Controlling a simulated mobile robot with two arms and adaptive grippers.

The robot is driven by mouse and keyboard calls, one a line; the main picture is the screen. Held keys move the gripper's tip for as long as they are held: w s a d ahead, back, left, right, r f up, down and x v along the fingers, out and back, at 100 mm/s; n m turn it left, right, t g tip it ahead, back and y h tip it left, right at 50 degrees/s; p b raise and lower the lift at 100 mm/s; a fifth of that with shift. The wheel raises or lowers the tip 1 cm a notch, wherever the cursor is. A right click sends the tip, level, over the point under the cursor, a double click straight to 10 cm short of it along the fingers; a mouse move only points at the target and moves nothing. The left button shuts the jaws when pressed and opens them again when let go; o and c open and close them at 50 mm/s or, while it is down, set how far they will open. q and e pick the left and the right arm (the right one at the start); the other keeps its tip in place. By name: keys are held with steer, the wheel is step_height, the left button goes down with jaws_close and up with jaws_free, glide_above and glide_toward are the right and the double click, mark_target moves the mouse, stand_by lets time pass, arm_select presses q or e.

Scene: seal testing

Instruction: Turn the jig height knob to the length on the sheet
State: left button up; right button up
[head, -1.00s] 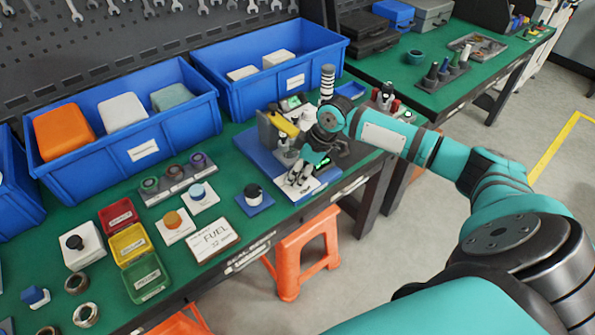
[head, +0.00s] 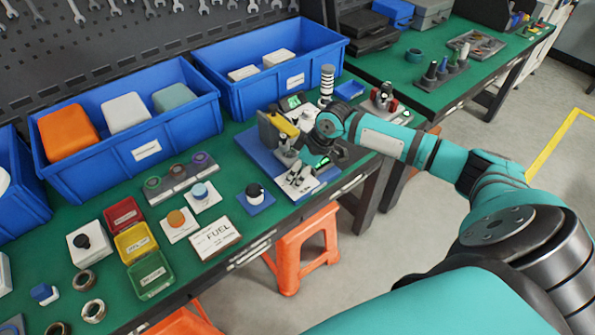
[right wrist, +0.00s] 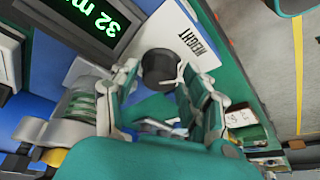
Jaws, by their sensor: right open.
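The jig's display (right wrist: 97,22) shows green digits reading 32 m, the rest cut off. My right gripper (right wrist: 162,84) is open, one finger on each side of the knob; contact is unclear. The sheet (head: 214,239) reads FUEL, with a smaller line below. My left gripper is out of view.
Left of the jig are a dark knob on a blue plate (head: 255,194), an orange button box (head: 178,223) and coloured trays (head: 136,243). Blue bins (head: 270,66) stand behind. An orange stool (head: 303,245) is below the bench's front edge.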

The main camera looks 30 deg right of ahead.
steer(key=v, duration=1.2)
steer(key=shift+a+f, duration=0.1)
steer(key=shift+f, duration=0.05)
